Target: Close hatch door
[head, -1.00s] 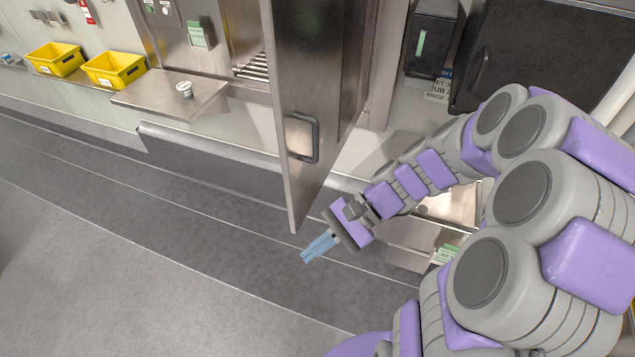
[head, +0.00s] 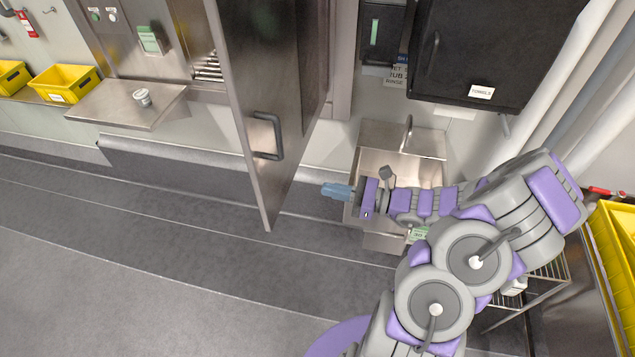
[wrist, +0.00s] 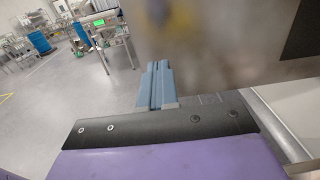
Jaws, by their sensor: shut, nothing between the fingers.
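The hatch door (head: 238,100) is a tall metal panel standing swung open, with a dark handle (head: 266,136) on its face. Behind it to the left is the opening (head: 207,65) with rollers. My gripper (head: 335,191) has blue fingers, shut and empty. In the head view it is to the right of the door's lower part, apart from it, pointing left. In the wrist view my gripper (wrist: 156,85) points toward a blurred metal surface, probably the door (wrist: 220,40), very close; I cannot tell whether they touch.
A metal shelf (head: 105,104) with a white cup (head: 141,97) juts out left of the door, beside yellow bins (head: 66,83). A sink (head: 372,165) and black cabinet (head: 480,50) are on the right. The grey floor (head: 120,290) in front is clear.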

